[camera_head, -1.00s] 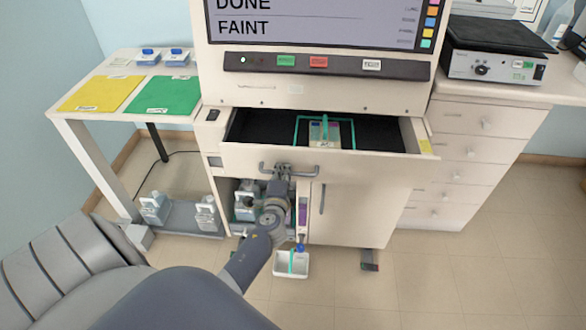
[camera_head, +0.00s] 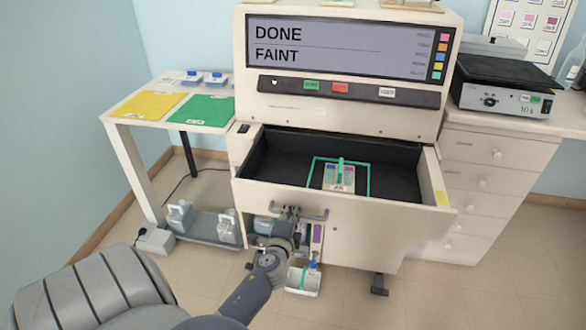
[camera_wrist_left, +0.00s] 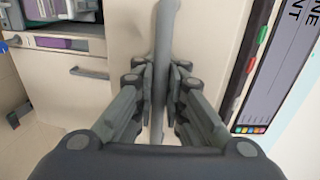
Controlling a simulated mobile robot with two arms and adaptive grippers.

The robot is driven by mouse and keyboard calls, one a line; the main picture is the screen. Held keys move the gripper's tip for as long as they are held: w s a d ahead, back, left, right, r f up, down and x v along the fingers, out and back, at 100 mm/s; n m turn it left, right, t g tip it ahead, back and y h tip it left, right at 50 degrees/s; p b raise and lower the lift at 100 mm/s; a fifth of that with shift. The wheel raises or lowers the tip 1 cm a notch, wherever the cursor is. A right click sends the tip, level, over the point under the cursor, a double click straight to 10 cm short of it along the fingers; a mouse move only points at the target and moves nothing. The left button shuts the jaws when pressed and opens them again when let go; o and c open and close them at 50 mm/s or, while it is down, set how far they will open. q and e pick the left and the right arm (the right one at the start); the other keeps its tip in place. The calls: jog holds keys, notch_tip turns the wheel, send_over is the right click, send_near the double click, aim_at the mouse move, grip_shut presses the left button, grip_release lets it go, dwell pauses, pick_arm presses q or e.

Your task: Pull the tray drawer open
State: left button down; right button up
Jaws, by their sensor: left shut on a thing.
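The tray drawer (camera_head: 400,202) of the staining machine stands well open, its dark inside showing. A small slide rack (camera_head: 340,178) with a teal handle sits in it, within a teal outline. My left gripper (camera_head: 284,222) is at the bar handle (camera_head: 312,213) on the drawer's front. In the left wrist view the gripper (camera_wrist_left: 159,85) is shut on the grey handle bar (camera_wrist_left: 164,40), with a finger on each side of it. My right gripper is not in view.
The machine's screen (camera_head: 345,48) reads DONE and FAINT. An open lower compartment with bottles is below the drawer, and a white tray (camera_head: 304,280) juts out under it. A side table with yellow (camera_head: 147,105) and green (camera_head: 202,111) mats stands left. A hotplate (camera_head: 500,90) is right.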

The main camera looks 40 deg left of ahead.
pick_arm(q)
jog(key=shift+r, duration=0.1)
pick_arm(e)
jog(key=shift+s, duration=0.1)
pick_arm(q)
jog(key=c, duration=1.9)
grip_release()
jog(key=v, duration=1.2)
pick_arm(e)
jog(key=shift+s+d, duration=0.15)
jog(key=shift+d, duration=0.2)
